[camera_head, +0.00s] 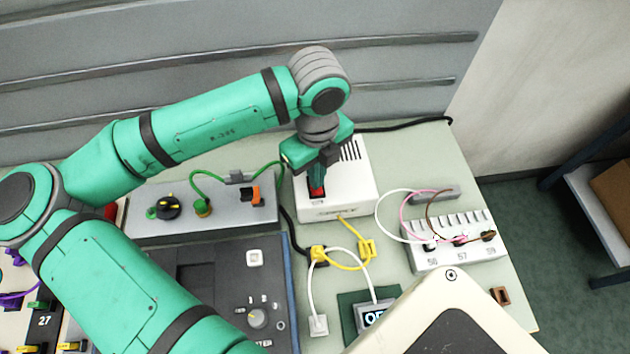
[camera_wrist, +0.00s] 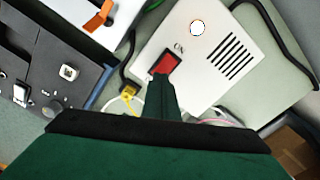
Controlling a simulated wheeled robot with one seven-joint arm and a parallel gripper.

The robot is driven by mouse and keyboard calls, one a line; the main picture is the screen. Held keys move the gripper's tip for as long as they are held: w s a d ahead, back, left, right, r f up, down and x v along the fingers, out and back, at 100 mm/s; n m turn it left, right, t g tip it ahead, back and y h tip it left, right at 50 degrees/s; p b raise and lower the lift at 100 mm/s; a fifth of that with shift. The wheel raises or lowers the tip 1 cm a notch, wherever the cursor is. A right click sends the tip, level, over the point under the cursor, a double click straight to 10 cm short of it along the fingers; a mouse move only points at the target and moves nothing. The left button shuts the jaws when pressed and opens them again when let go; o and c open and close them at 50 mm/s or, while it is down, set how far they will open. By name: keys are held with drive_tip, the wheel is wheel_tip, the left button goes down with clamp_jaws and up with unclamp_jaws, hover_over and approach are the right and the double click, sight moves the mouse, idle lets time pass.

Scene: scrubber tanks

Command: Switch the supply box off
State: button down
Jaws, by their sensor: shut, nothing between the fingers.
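The supply box (camera_head: 350,190) is a white box with dark vent slots, standing at the back of the bench. It has a red rocker switch in a black frame; the switch (camera_wrist: 166,64) shows in the wrist view with the lettering "ON" beside it. A round white spot (camera_wrist: 197,27) shows on the same face. My gripper (camera_head: 317,180) is shut and empty, pointing down with its tips at the red switch. In the wrist view the fingertips (camera_wrist: 160,80) overlap the near edge of the switch, and I cannot tell whether they touch it. The fingers hide part of the switch.
A grey panel (camera_head: 240,212) with a black knob and orange switch stands left of the box. A terminal block (camera_head: 455,255) with pink, white and brown wires is at right. Yellow and white cables (camera_head: 345,262) lie in front. A dark blue-grey unit (camera_head: 215,300) is front left.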

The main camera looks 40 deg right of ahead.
drive_tip(key=shift+r, duration=2.4)
